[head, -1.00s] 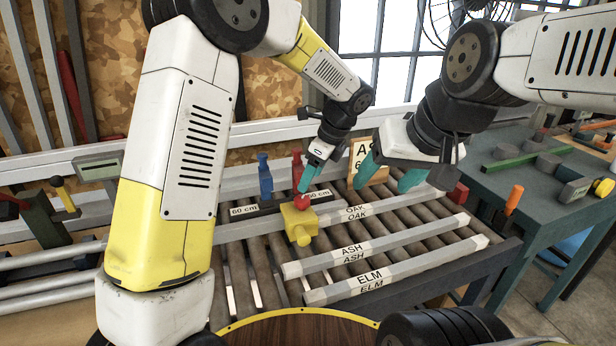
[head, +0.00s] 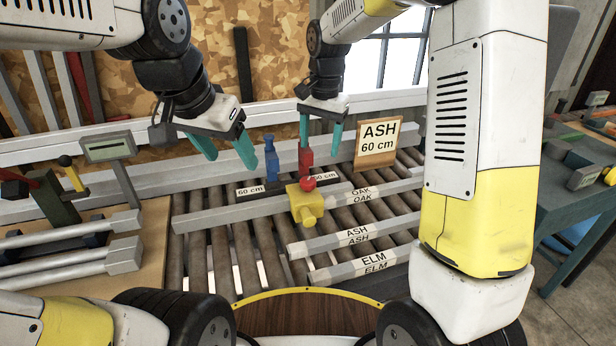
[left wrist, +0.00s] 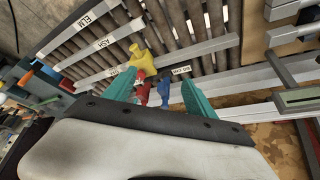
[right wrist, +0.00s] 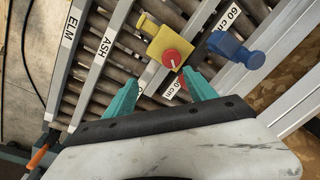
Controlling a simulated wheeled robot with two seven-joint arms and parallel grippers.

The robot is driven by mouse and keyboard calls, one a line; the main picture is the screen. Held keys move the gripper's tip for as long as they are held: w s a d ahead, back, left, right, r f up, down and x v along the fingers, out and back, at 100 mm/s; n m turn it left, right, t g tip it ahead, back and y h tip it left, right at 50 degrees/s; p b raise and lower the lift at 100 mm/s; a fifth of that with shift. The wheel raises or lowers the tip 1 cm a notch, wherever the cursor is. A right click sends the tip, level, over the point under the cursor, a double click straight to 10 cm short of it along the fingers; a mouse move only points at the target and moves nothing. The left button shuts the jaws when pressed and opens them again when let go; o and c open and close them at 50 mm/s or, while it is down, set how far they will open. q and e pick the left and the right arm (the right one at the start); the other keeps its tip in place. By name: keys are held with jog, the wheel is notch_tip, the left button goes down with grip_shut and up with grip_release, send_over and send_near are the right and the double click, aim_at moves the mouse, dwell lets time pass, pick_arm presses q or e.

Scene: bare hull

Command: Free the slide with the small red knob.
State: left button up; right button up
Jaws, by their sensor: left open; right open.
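The yellow slide (head: 305,206) has a small red knob (head: 308,184) on top and sits at the grey bar marked OAK (head: 372,192). In the right wrist view the knob (right wrist: 171,58) shows a pale line on its face. My right gripper (head: 320,140) is open and empty, above and behind the knob near the red upright block (head: 305,160). My left gripper (head: 230,160) is open and empty, left of the blue upright block (head: 271,160). The left wrist view shows the slide (left wrist: 143,58) beyond the open fingers.
Bars marked ASH (head: 356,236) and ELM (head: 374,262) lie in front on the rollers. A sign "ASH 60 cm" (head: 379,142) stands behind. Two "60 cm" labels lie near the coloured blocks. A grey display (head: 108,147) stands at left. A side table is at right.

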jog(key=m, duration=0.1)
send_over(308, 180)
jog(key=shift+g+h, duration=0.3)
jog(key=shift+g, duration=0.1)
notch_tip(308, 180, down, 5)
jog(key=shift+s+r, duration=0.1)
notch_tip(308, 180, down, 8)
jog(key=shift+r, duration=0.1)
pick_arm(q)
jog(key=s+n, duration=0.2)
jog(key=s+n+t, duration=0.1)
jog(key=shift+s+a+h, duration=0.3)
jog(key=shift+a, duration=0.05)
pick_arm(e)
jog(key=shift+c, duration=0.3)
jog(key=c, duration=1.3)
jog(key=shift+c, duration=0.2)
